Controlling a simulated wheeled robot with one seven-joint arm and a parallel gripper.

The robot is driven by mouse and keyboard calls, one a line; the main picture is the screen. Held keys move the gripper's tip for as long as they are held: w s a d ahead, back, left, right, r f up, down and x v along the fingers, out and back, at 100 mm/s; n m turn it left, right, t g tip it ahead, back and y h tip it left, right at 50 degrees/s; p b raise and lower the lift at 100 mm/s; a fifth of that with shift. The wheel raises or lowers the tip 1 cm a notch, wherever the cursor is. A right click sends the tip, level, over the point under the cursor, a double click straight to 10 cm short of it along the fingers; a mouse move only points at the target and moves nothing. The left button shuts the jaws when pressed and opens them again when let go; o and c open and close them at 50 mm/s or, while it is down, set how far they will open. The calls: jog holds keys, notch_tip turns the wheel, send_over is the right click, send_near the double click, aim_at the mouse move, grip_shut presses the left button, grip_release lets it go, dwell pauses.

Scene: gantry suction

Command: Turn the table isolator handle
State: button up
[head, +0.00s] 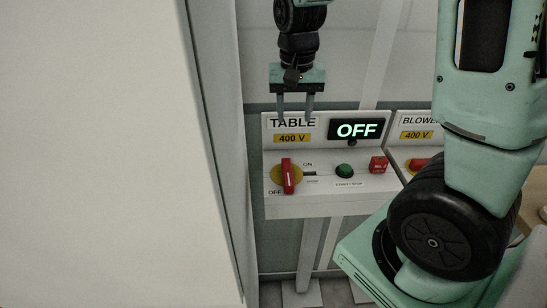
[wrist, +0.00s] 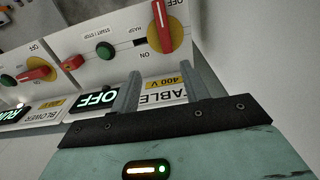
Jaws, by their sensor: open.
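The table isolator handle (head: 288,176) is a red bar on a yellow disc, on the sloped face of the white TABLE panel (head: 310,208). In the head view it stands roughly upright, between the OFF mark at lower left and the ON mark at upper right. The panel's display (head: 357,130) reads OFF. My gripper (head: 295,112) is above the handle, in front of the TABLE label, with its fingers pointing down, apart and empty. In the wrist view the open fingers (wrist: 160,90) frame the label, and the red handle (wrist: 162,22) is beyond them, not touched.
A green start/stop button (head: 345,171) and a red block (head: 378,164) sit right of the handle. The BLOWER panel (head: 418,143) adjoins on the right, partly hidden by my arm. A tall white cabinet (head: 100,150) fills the left side.

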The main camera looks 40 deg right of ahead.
aim_at(287, 168)
jog(key=f, duration=0.5)
jog(key=f+p, duration=0.1)
jog(key=f, duration=0.5)
jog(key=a+f+p, duration=0.1)
jog(key=f, duration=0.5)
jog(key=shift+w+f, duration=0.1)
jog(key=shift+w, duration=0.1)
grip_shut()
